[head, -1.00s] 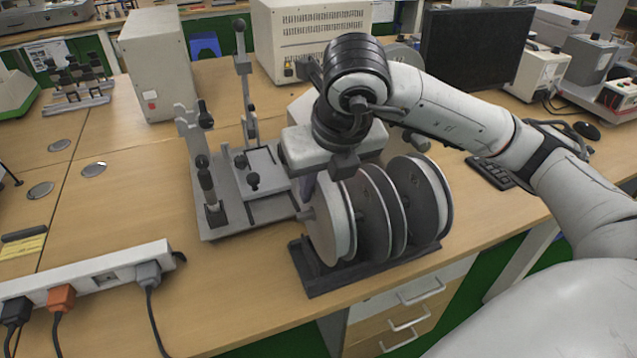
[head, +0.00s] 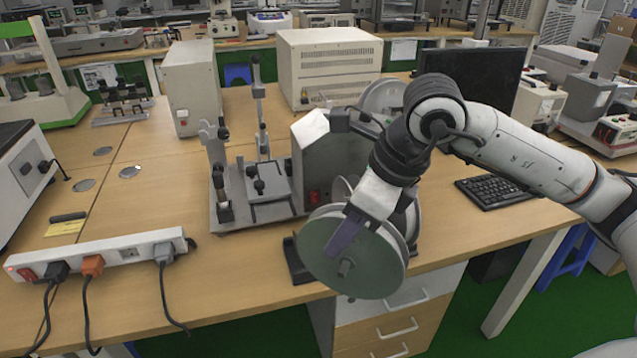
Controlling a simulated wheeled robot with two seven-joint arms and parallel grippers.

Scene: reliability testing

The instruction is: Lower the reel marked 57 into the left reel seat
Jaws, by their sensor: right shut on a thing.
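My right gripper (head: 343,240) is shut on a grey reel (head: 378,272), at the near face by its hub. The reel is tilted, its flat face towards me, in front of the dark reel rack (head: 295,262). No number is legible on it, so I cannot tell if it is the one marked 57. Other reels behind it are mostly hidden by it and my arm. A grey machine with a red switch (head: 318,170) stands behind; another reel (head: 382,96) shows at its top right. I cannot make out the left reel seat. My left gripper is not in view.
A metal fixture with upright posts (head: 232,215) stands left of the machine. A power strip (head: 110,255) with cables lies at the front left. A monitor (head: 470,75) and keyboard (head: 495,190) are at the right. The table is clear between strip and rack.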

